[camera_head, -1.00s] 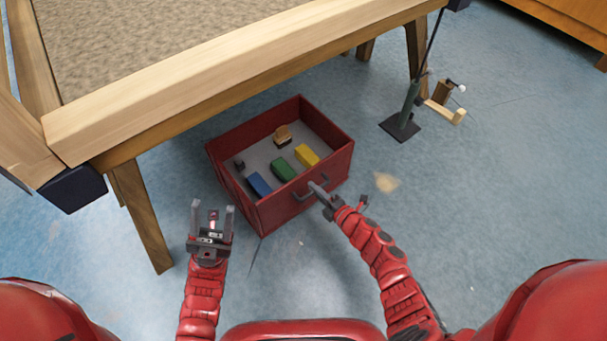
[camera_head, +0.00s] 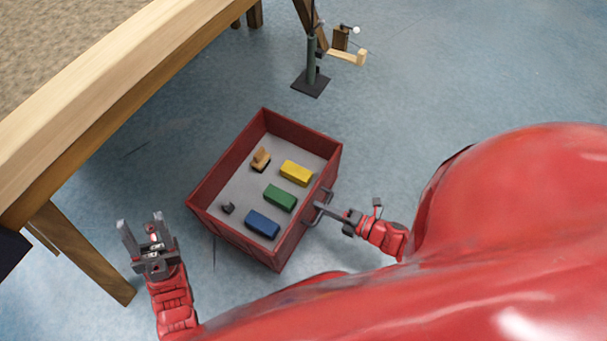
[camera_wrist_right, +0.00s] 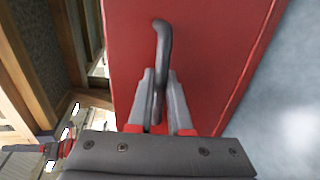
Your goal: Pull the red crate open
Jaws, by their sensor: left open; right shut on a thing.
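The red crate (camera_head: 232,148) stands on the blue floor in the head view, out from under the table edge, with its open top facing up. Its front wall (camera_wrist_right: 222,40) fills much of the right wrist view. A grey handle (camera_wrist_right: 162,45) is on that wall. My right gripper (camera_head: 322,209) is shut on the handle; the right wrist view shows its two fingers (camera_wrist_right: 160,100) on either side of the bar. My left gripper (camera_head: 142,226) is open and empty, to the left of the crate and apart from it.
The crate holds a blue block (camera_head: 262,224), a green block (camera_head: 280,197), a yellow block (camera_head: 297,172), a wooden piece (camera_head: 261,158) and a small dark piece (camera_head: 228,208). A wooden table (camera_head: 110,100) stands at left. A dark stand (camera_head: 311,82) is behind.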

